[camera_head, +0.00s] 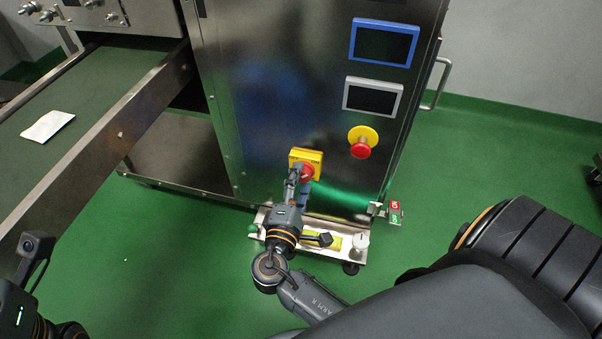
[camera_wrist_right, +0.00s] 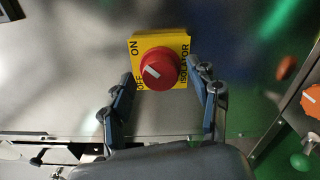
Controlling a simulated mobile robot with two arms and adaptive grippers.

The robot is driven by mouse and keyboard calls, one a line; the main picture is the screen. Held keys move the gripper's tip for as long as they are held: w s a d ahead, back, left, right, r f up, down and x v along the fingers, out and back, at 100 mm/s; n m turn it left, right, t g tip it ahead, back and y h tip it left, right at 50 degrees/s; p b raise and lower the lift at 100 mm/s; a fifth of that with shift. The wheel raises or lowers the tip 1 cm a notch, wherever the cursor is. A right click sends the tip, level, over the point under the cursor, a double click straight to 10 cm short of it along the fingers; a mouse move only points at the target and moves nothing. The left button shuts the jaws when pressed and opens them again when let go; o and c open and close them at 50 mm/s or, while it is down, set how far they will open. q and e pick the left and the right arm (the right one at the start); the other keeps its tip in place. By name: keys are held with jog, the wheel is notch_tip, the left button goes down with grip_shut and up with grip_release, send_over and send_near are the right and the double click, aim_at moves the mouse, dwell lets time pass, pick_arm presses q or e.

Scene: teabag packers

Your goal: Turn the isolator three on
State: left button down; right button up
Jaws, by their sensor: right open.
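The isolator is a yellow plate (camera_head: 309,155) with a round red knob (camera_head: 307,172) on the metal cabinet front. In the right wrist view the plate (camera_wrist_right: 178,45) reads ON, OFF and ISOLATOR. The red knob (camera_wrist_right: 160,64) has a short, slanted white mark on its face; no number is readable. My right gripper (camera_wrist_right: 160,73) is open, with one finger on each side of the knob in the picture. Contact is not visible. In the head view the right gripper (camera_head: 297,176) partly covers the plate and knob. My left gripper's fingers are out of view.
A red emergency button (camera_head: 361,148) on yellow and two screens, blue-framed (camera_head: 384,28) and grey-framed (camera_head: 386,81), are on the cabinet. A red and green switch (camera_head: 396,212) is at its lower right. A conveyor (camera_head: 100,70) carries a white packet (camera_head: 47,126). Green floor lies around.

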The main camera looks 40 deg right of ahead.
jog(key=v, duration=1.1)
jog(key=shift+s, duration=0.2)
jog(key=shift+a, duration=0.1)
